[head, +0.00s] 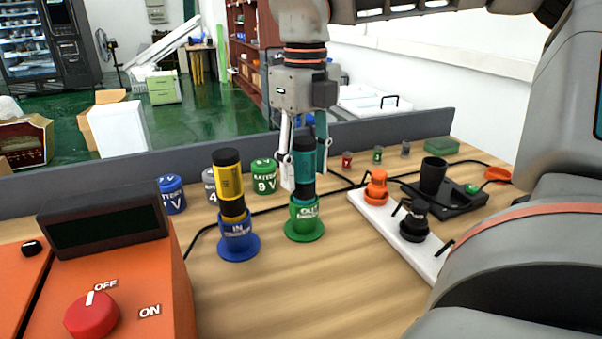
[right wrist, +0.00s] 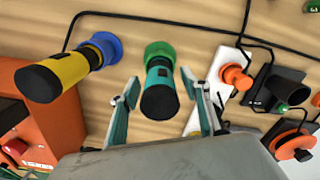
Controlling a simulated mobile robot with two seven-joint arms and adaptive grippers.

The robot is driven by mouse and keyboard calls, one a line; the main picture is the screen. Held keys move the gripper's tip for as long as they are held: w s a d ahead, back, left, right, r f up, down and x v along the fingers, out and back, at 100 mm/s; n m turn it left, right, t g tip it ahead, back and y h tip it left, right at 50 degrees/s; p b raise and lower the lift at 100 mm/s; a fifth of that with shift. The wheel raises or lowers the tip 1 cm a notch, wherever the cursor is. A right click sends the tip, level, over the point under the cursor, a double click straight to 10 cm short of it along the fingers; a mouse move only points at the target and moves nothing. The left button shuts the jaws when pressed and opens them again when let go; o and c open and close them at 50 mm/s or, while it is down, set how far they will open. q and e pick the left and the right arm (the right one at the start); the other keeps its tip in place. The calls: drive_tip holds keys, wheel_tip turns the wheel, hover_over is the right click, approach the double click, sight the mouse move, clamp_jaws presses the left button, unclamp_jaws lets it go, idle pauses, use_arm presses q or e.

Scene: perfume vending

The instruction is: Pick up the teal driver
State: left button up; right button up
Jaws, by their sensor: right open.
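The teal driver (head: 304,164) stands upright in the green holder (head: 304,226) on the wooden table. In the right wrist view the teal driver (right wrist: 160,88) points up between the two fingers, with its black cap toward the camera. My right gripper (head: 304,165) comes down from above, open around the driver's upper part. Its fingers (right wrist: 158,95) show a gap on both sides of the driver. In the head view one finger is left of the driver and the other is partly behind it. My left gripper is not in view.
A yellow driver (head: 228,178) stands in a blue holder (head: 238,240) just left. Battery cans (head: 265,176) stand behind. A white strip (head: 385,225) with orange and black plugs lies right. The orange power box (head: 130,280) fills the front left. Black cables cross the table.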

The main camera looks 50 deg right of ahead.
wheel_tip(320, 180, down, 2)
drive_tip(key=shift+w+f, duration=0.1)
drive_tip(key=shift+f, duration=0.1)
drive_tip(key=shift+r, duration=0.1)
drive_tip(key=c, duration=1.2)
drive_tip(key=shift+r, duration=0.65)
use_arm(q)
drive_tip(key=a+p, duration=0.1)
drive_tip(key=p, duration=0.2)
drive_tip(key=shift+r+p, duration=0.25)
drive_tip(key=shift+p, duration=0.15)
use_arm(e)
wheel_tip(320, 180, up, 19)
drive_tip(key=shift+f, duration=0.1)
